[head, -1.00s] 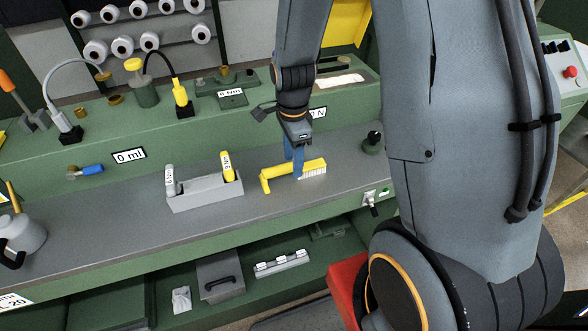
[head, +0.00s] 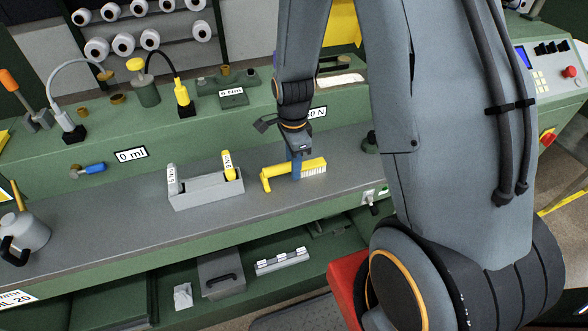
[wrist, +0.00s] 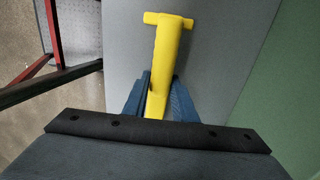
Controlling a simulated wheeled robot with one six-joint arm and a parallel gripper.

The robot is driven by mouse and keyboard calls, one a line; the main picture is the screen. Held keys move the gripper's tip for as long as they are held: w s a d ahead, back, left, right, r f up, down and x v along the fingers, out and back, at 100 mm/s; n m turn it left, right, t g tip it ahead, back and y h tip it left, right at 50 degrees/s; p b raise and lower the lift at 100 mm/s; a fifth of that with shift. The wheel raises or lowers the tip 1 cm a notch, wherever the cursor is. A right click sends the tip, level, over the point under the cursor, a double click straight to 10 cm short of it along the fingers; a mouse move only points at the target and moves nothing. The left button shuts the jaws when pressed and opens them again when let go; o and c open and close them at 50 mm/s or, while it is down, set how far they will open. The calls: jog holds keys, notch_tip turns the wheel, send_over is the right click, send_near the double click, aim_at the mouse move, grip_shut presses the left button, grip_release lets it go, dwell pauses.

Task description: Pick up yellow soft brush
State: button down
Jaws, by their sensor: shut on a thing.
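The yellow soft brush (head: 312,165) lies on the grey worktop (head: 110,216), with its white bristles at the right end and a short crosspiece at the left end of its handle. My gripper (head: 296,170) reaches down over the middle of the brush, and its blue fingers are shut on it. In the wrist view, the yellow handle (wrist: 165,50) runs up between the two blue fingers (wrist: 160,95), one on each side. The bristles are hidden in that view. I cannot tell whether the brush is lifted off the worktop.
A grey holder (head: 208,192) with a white and a yellow-topped item stands left of the brush. A dark knob (head: 370,143) stands to the right. The worktop's front edge is close to the brush.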

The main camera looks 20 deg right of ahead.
jog(key=shift+r, duration=0.15)
notch_tip(320, 180, up, 10)
jog(key=shift+f+b, duration=0.1)
jog(key=shift+b, duration=0.9)
